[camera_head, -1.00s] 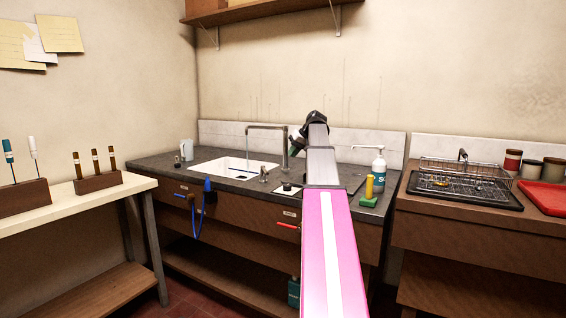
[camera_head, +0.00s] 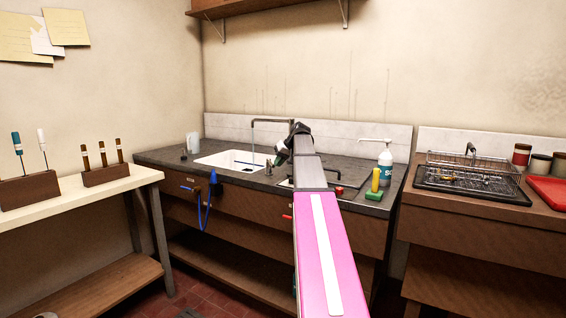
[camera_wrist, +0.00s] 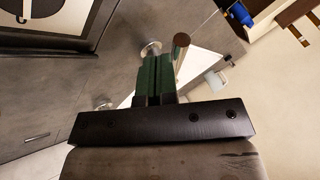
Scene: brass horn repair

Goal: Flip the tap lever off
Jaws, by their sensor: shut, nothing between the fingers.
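The tap has a tall grey spout (camera_head: 270,121) bent over the white sink (camera_head: 225,160); a thin pale line hangs below the spout end. A small metal fitting, apparently the tap lever (camera_head: 268,166), stands on the counter at the sink's front right. My gripper (camera_head: 281,159) is just right of it, pointing down. In the wrist view my gripper's green fingers (camera_wrist: 155,75) are shut and empty. A round metal base (camera_wrist: 150,48) shows at their tips, and a brown-ended rod (camera_wrist: 181,42) stands just right of them. I cannot tell whether they touch. My arm hides the spout's lower column.
A blue sprayer (camera_head: 213,178) hangs at the counter's front, left of the lever. A soap pump bottle (camera_head: 385,165) and a green-yellow brush (camera_head: 375,183) are on the right.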

